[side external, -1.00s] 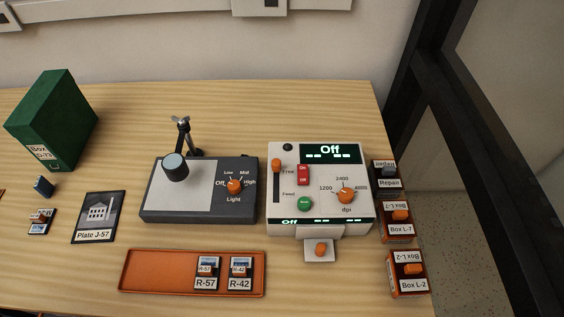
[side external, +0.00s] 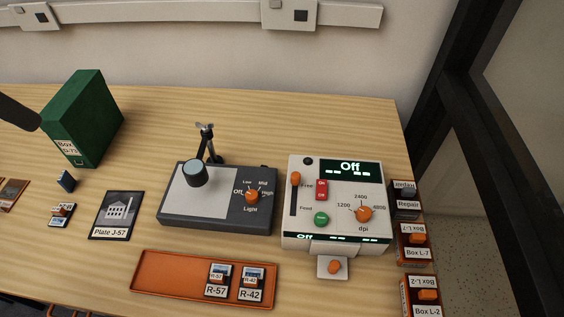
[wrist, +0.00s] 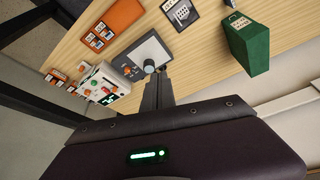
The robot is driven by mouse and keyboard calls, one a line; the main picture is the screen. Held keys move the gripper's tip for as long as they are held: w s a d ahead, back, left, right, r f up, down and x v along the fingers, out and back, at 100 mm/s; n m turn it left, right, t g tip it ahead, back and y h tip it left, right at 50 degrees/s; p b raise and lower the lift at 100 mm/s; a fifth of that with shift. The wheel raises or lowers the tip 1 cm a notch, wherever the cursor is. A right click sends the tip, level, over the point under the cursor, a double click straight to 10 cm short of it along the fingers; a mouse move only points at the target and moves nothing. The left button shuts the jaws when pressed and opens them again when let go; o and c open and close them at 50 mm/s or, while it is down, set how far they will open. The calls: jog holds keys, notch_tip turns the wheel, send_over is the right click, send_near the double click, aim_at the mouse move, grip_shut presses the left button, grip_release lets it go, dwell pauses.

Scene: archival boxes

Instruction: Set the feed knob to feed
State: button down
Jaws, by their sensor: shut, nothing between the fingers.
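The feed knob (side external: 295,179) is an orange slider at the top of a dark vertical slot on the left of the white scanner (side external: 287,240). It sits beside the "Free" label, with "Feed" marked lower by the slot. The scanner displays read "Off". In the wrist view the scanner (wrist: 100,84) is small and at the left; the knob is too small to tell apart there. My gripper (wrist: 158,80) shows in the wrist view as dark fingers, shut and empty, well away from the scanner.
An orange tray (side external: 165,288) holds slides in front. A green box (side external: 83,120) stands at back left. Small labelled boxes (side external: 415,257) line the right edge. An orange-knobbed drawer (side external: 323,273) protrudes from the scanner.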

aim_at(295, 180)
jog(key=w+d+f+m+g+h, duration=0.4)
jog(key=w+d+f+m+h, duration=0.1)
jog(key=w+d+f, duration=1.2)
jog(key=w+d, duration=0.2)
jog(key=d, duration=0.1)
jog(key=shift+d+m+g+h, duration=0.3)
jog(key=shift+d+m+h, duration=0.1)
jog(key=x, duration=1)
jog(key=shift+f, duration=0.1)
jog(key=shift+s+d, duration=1.4)
jog(key=shift+s, duration=0.05)
jog(key=shift+s, duration=3.1)
